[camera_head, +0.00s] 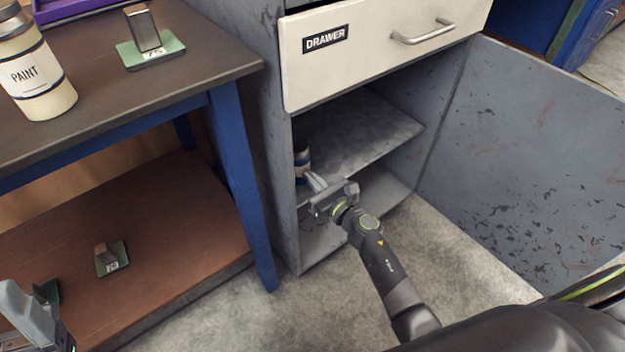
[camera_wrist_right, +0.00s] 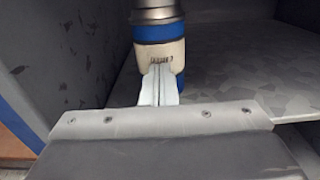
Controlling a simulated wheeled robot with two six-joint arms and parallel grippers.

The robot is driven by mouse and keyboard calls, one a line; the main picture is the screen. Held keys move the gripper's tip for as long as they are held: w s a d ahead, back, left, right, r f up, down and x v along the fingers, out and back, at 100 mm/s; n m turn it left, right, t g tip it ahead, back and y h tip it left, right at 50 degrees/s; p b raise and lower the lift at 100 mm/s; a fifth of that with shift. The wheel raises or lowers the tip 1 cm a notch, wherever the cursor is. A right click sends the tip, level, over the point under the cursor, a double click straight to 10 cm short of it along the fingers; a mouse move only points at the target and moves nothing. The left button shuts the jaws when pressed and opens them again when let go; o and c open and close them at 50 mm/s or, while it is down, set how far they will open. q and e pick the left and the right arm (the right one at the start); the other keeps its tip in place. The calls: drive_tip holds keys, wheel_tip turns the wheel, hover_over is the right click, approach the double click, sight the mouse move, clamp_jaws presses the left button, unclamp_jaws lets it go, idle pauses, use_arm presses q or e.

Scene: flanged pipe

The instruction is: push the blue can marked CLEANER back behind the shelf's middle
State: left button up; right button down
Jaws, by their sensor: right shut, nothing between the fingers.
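The blue can (camera_head: 302,160) stands on the upper shelf (camera_head: 365,130) inside the grey cabinet, near its left wall. In the right wrist view the can (camera_wrist_right: 159,50) is upright, blue with a pale label and a grey top; the label's print is too small to read. My right gripper (camera_head: 314,182) is shut and empty. Its fingertips (camera_wrist_right: 160,75) are right in front of the can's label, and I cannot tell whether they touch it. My left gripper (camera_head: 28,310) is at the lower left corner of the head view, partly cut off, with its fingertips unclear.
The cabinet's DRAWER (camera_head: 380,50) is closed above the shelf opening. A large grey door panel (camera_head: 540,160) stands open on the right. A workbench (camera_head: 190,60) at left holds a PAINT can (camera_head: 35,75) and a metal block. Below the upper shelf is a lower shelf (camera_head: 385,192).

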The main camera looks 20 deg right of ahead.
sight(304, 183)
idle(0.3)
drive_tip(key=shift+b+x, duration=0.55)
drive_tip(key=shift+x, duration=1.4)
drive_tip(key=shift+s, duration=0.1)
